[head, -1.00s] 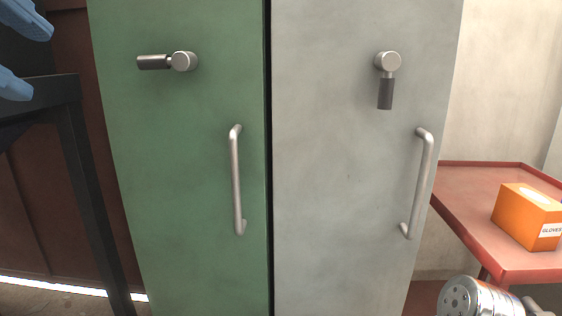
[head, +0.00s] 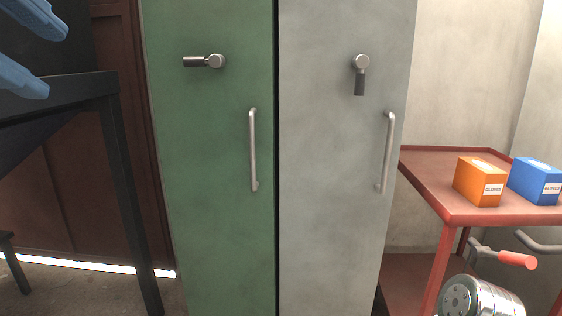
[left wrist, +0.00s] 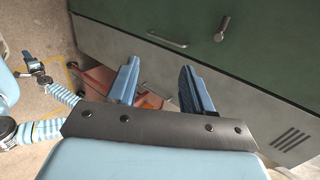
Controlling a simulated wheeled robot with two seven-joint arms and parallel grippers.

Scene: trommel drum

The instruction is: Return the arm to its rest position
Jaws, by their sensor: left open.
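My left gripper (head: 56,60) shows at the upper left edge of the head view, its two blue fingers apart and nothing between them. In the left wrist view its fingers (left wrist: 156,82) are also spread and empty. In the head view the gripper appears left of a green cabinet door (head: 212,150) and apart from it in the picture. The rest of the left arm is outside the head view.
A grey door (head: 325,150) stands beside the green one; both have bar handles and turn levers. A red cart (head: 425,190) at right carries an orange box (head: 480,180) and a blue box (head: 536,180). A dark table (head: 60,100) stands at left.

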